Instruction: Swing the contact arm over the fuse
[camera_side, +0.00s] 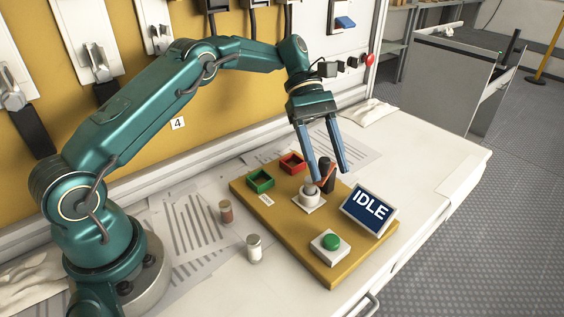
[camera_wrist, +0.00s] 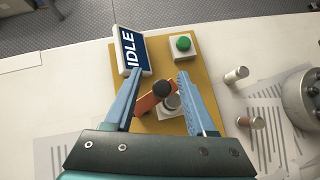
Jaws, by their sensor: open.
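My gripper (camera_side: 327,174) is open, its blue fingers reaching down around the contact arm. The contact arm is an orange bar (camera_side: 329,183) with a dark upright knob (camera_side: 325,165). In the wrist view the orange bar (camera_wrist: 151,101) and the round dark knob (camera_wrist: 162,88) lie between the open fingers (camera_wrist: 160,74), with gaps on both sides. The bar points off to the left of the white socket (camera_wrist: 174,112). A pale cylinder top, seemingly the fuse (camera_wrist: 171,102), shows uncovered in the socket, just beside the bar. The socket's lower part is clear in the side view (camera_side: 310,202).
The yellow board (camera_side: 292,250) also carries an IDLE display (camera_side: 370,209), a green button (camera_side: 331,242), a green tray (camera_side: 261,181) and a red tray (camera_side: 293,163). Two loose cylinders, brown-sided (camera_side: 226,211) and whitish (camera_side: 254,248), stand on the table left of it.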

